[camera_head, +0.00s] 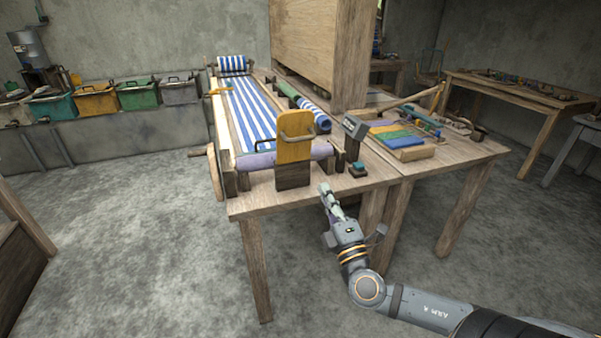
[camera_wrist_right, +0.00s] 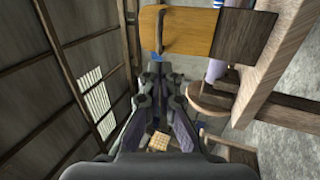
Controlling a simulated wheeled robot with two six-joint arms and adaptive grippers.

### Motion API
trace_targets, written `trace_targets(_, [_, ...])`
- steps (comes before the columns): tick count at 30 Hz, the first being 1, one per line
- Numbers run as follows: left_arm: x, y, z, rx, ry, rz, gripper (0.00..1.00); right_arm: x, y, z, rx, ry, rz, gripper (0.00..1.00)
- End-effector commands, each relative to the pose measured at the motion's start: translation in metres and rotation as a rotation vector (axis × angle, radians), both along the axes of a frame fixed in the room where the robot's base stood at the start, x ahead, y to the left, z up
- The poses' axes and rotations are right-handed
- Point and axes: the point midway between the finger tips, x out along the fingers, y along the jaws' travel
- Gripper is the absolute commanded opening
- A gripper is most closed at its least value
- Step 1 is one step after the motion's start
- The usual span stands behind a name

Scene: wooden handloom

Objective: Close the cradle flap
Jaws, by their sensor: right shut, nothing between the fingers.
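The cradle flap (camera_head: 296,139) is a yellow-orange board with a rounded top and a dark metal handle. It stands upright at the front end of the loom, above a dark wooden block and in front of a lavender cloth roll (camera_head: 262,160). The flap also shows at the top of the right wrist view (camera_wrist_right: 192,32), turned sideways. My right gripper (camera_head: 325,189) is shut and empty. In the head view it is below and to the right of the flap, by the table's front edge, apart from the flap. My left gripper is not in view.
Blue-and-white striped cloth (camera_head: 253,108) stretches along the loom behind the flap. A small grey box on a post (camera_head: 354,128) and a teal button block (camera_head: 358,169) are right of the flap. The wooden table (camera_head: 345,180) has a bare front edge; open floor lies before it.

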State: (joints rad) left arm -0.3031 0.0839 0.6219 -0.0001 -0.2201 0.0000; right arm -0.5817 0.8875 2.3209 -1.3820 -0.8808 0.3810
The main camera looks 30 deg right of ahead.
Motion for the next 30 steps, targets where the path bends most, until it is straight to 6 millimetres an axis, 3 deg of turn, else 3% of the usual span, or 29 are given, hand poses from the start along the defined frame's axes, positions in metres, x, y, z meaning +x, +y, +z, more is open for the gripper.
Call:
trace_targets(3, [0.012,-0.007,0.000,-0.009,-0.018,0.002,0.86,-0.002,0.003,0.005,-0.004,-0.013,0.007,0.00])
trace_targets(8, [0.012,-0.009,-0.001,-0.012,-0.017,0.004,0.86,0.007,0.001,0.009,-0.004,-0.013,0.005,0.00])
trace_targets(15, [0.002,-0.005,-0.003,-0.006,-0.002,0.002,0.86,0.050,-0.010,0.028,0.000,-0.018,0.002,0.00])
trace_targets(24, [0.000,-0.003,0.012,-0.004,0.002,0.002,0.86,0.105,-0.023,0.051,0.001,-0.013,0.004,0.00])
trace_targets(30, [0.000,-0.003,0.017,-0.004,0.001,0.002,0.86,0.123,-0.027,0.056,-0.003,-0.009,0.005,0.00])
